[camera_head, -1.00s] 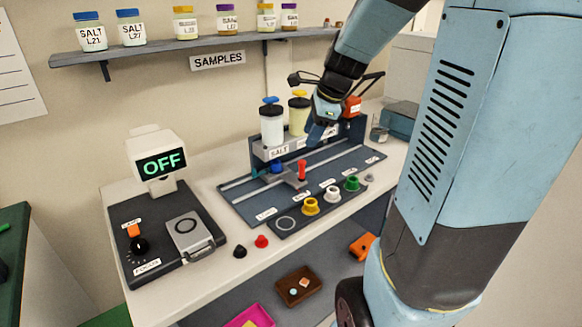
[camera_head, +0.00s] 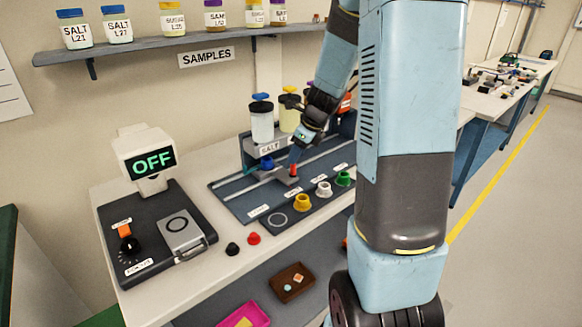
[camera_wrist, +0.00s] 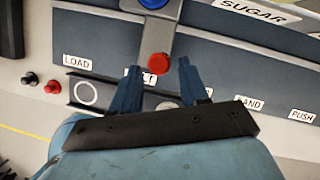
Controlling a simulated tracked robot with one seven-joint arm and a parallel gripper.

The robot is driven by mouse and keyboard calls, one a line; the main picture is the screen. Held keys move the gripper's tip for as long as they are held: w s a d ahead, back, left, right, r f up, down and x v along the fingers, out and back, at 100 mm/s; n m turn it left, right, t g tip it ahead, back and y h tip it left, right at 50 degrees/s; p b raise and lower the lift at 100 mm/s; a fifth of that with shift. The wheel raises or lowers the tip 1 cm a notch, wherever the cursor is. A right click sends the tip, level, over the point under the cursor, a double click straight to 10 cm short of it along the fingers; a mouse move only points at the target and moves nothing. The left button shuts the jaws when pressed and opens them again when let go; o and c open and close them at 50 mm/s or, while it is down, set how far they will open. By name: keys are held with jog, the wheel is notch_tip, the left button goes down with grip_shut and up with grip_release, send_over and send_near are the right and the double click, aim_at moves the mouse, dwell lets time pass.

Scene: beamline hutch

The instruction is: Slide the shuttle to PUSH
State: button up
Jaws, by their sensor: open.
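The shuttle (camera_head: 286,177) is a grey block with an upright red knob (camera_head: 293,169), on the railed track below the SALT jar (camera_head: 262,122). A blue-topped piece (camera_head: 266,162) is at its rear. In the wrist view the red knob (camera_wrist: 158,64) lies beside a partly hidden label ending in "LT". The PUSH label (camera_wrist: 301,115) is at the far right of the row and LOAD (camera_wrist: 77,62) at the left. My gripper (camera_wrist: 159,68) is open, its fingertips on either side of the knob in the picture. I cannot tell whether they touch it.
Yellow (camera_head: 302,202), white (camera_head: 324,188) and green (camera_head: 343,179) cups stand along the front of the track. Black and red (camera_head: 254,239) knobs lie on the bench. The OFF display (camera_head: 148,160) stands left. My arm hides the track's right end in the head view.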

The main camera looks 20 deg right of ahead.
aim_at(291, 175)
jog(key=shift+x, duration=3.15)
grip_shut()
